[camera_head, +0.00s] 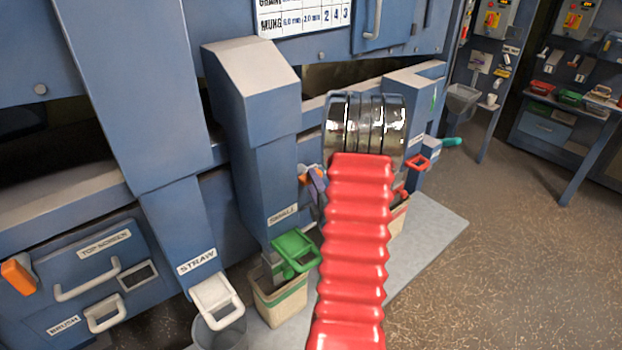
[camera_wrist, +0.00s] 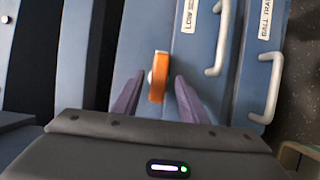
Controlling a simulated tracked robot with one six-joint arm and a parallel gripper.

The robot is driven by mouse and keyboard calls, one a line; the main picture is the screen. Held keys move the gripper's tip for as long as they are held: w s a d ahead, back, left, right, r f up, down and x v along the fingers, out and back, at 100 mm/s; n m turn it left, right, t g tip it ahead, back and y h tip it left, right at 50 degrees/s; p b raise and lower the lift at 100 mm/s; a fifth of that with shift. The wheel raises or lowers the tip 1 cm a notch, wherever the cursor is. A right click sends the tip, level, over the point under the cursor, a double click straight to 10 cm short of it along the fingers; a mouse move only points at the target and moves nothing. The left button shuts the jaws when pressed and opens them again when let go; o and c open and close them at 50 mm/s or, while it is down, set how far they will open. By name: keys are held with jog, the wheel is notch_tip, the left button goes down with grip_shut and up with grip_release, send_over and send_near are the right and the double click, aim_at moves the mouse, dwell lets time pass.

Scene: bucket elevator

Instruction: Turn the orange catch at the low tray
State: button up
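In the wrist view the orange catch (camera_wrist: 158,80) sits on a blue panel, long and nearly upright in the picture, with a small pale knob at its left side. The panel to its right bears a label starting "LOW" (camera_wrist: 189,16) and a pale handle (camera_wrist: 218,42). My gripper (camera_wrist: 159,75) is open, with its two purple fingers on either side of the catch in the picture. A gap shows on both sides. How deep the catch lies between the fingers I cannot tell. In the head view my red arm hides most of this; a purple finger (camera_head: 316,184) shows beside it.
In the head view another orange catch (camera_head: 18,274) is at far left. Green (camera_head: 295,251) and white (camera_head: 217,299) spout handles stand nearby. Floor at right is clear.

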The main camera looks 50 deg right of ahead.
jog(key=shift+x, duration=1.65)
jog(key=shift+c, duration=0.5)
grip_shut()
